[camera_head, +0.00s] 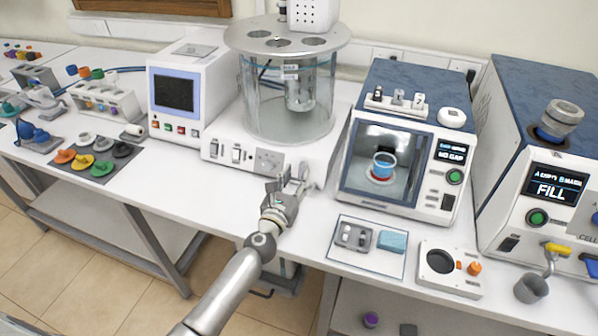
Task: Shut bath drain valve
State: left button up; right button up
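The bath is a clear glass cylinder (262,100) under a round metal lid (290,38), on a white base (225,165) with switches and a grey panel on its front. My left gripper (292,178) is at the front right part of this base, low by the table's front edge. Its fingers look spread apart, with a gap between them. The drain valve cannot be made out clearly; the gripper covers that part of the base front. I cannot tell whether the fingers touch it. My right gripper is not in view.
A white instrument with a screen (174,94) stands left of the bath. A chamber device (405,110) stands close on its right, with a larger machine (550,110) beyond. A mat (340,262) with small parts lies at the front. Some bare table lies left of my arm.

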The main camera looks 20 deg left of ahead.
aim_at(301, 167)
pick_arm(q)
jog(key=shift+w, duration=1.55)
jog(key=shift+d, duration=0.1)
jog(key=shift+c, duration=0.4)
grip_shut()
